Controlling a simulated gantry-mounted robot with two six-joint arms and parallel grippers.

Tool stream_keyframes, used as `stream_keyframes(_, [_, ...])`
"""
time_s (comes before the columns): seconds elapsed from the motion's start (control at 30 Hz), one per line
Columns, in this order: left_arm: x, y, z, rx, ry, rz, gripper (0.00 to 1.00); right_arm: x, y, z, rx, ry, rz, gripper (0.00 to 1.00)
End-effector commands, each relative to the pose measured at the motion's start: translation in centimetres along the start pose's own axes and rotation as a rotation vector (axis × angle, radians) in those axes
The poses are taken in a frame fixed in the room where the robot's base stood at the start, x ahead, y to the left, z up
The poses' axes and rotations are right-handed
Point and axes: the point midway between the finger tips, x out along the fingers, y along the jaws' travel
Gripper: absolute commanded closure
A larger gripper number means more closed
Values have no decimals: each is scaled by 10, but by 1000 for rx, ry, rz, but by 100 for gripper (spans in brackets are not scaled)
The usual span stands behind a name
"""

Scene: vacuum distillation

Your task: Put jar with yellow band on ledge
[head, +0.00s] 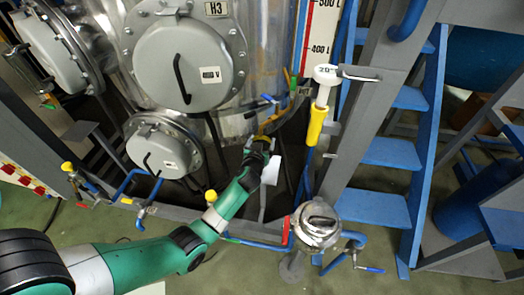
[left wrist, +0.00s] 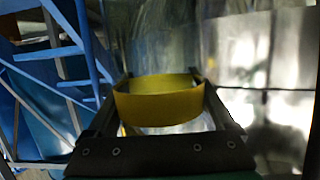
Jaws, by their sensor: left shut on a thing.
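My left gripper (head: 262,146) reaches in from the lower left to the front of the steel vessel. In the left wrist view my left gripper (left wrist: 160,88) is shut around a clear glass jar with a yellow band (left wrist: 158,107), with a finger on each side of the band. In the head view only a small yellow patch of the jar (head: 263,138) shows at the fingertips; the rest is hidden or too small to make out. I cannot tell for sure which surface is the ledge. My right gripper is not in view.
The steel vessel (head: 258,60) with round hatches stands behind the gripper. Blue stairs (head: 388,152) are farther right. A metal pot with red and blue pipes (head: 318,228) stands below. Pipes and valves lie at left.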

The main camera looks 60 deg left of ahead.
Motion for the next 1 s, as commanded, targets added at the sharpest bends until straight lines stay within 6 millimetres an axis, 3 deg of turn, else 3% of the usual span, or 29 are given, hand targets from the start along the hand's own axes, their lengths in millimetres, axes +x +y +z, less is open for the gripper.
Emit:
stream_keyframes(0.17, [4,0,3,0,0,0,100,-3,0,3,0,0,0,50])
stream_keyframes(0.37, [13,0,35,1,-1,0,100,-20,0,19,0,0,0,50])
stream_keyframes(0.77, [13,0,37,0,0,0,100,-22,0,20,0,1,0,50])
stream_keyframes(0.8, [13,0,36,0,-1,0,8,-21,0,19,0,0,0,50])
stream_keyframes(0.87, [13,0,36,0,-1,0,0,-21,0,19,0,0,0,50])
stream_keyframes(1.0, [13,0,36,0,-1,0,0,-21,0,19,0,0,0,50])
